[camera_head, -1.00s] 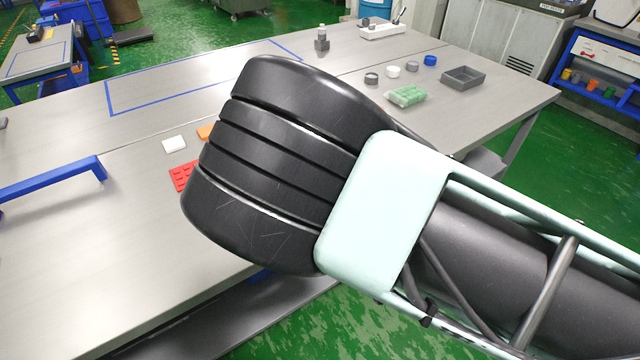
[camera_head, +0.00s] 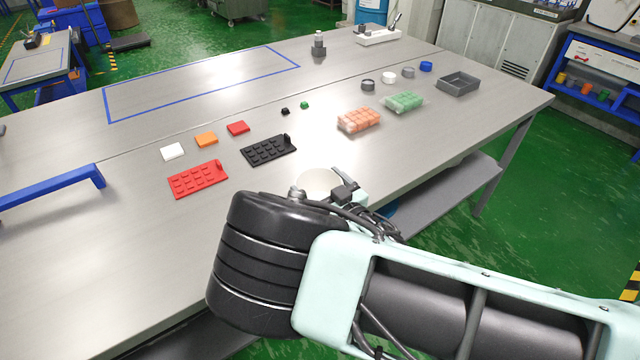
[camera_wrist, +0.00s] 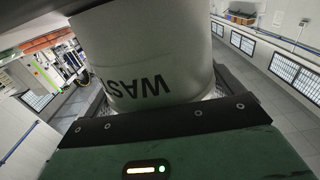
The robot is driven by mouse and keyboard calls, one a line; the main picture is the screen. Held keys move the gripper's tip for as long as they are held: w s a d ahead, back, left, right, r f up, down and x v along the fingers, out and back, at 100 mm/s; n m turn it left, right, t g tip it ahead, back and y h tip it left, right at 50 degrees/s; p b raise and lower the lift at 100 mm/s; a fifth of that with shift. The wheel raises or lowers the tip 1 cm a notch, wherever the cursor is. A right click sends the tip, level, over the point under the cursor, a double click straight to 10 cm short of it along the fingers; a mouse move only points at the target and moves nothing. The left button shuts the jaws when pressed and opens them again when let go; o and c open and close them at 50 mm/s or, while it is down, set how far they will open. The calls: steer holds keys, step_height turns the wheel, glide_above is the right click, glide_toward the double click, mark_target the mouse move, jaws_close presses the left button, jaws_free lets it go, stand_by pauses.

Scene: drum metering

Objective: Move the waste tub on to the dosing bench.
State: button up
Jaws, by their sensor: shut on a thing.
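The waste tub (camera_wrist: 150,60) is a white round tub with the dark letters "WAS" upside down in the wrist view. It fills the upper middle of that view, right against my gripper (camera_wrist: 155,118), which is shut on it. In the head view only the pale round top of the tub (camera_head: 316,181) shows, at the bench's near edge, with my gripper (camera_head: 343,193) beside it and my arm covering the rest. I cannot tell whether its base touches anything. The large grey metal bench (camera_head: 70,255), likely the dosing bench, spreads across the head view.
Near the tub are a black moulded tray (camera_head: 268,150), a red one (camera_head: 198,180) and an orange-filled pack (camera_head: 359,120). A green pack (camera_head: 404,101) and grey bin (camera_head: 458,84) stand right. The blue-outlined area (camera_head: 200,85) is empty. A blue handle (camera_head: 55,188) is left.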

steer(key=o, duration=0.7)
steer(key=shift+f, duration=0.1)
steer(key=s+d+f+m+g+h+b, duration=0.2)
steer(key=s+d+m+g+h+b, duration=0.1)
steer(key=s+d+m+h, duration=0.45)
steer(key=s+d+r+n+g, duration=0.2)
steer(key=s+r+g, duration=0.2)
steer(key=s+r, duration=0.2)
steer(key=s+d+r+n+g+h, duration=0.1)
steer(key=s+d+r+n+g, duration=0.1)
steer(key=s, duration=0.7)
steer(key=s+d+r+n+g+h, duration=0.1)
steer(key=s+d+r+n+g, duration=0.1)
steer(key=s+r+n+g, duration=0.2)
steer(key=shift+s+d+r+g, duration=0.1)
steer(key=shift+s+r+g, duration=0.25)
steer(key=shift+s+r, duration=0.5)
steer(key=shift+s+a+r+g, duration=0.1)
steer(key=shift+s+r+g, duration=0.3)
steer(key=shift+r, duration=0.65)
steer(key=shift+s+d+r+g, duration=0.1)
steer(key=shift+s+r+g, duration=0.15)
steer(key=shift+s+r, duration=0.65)
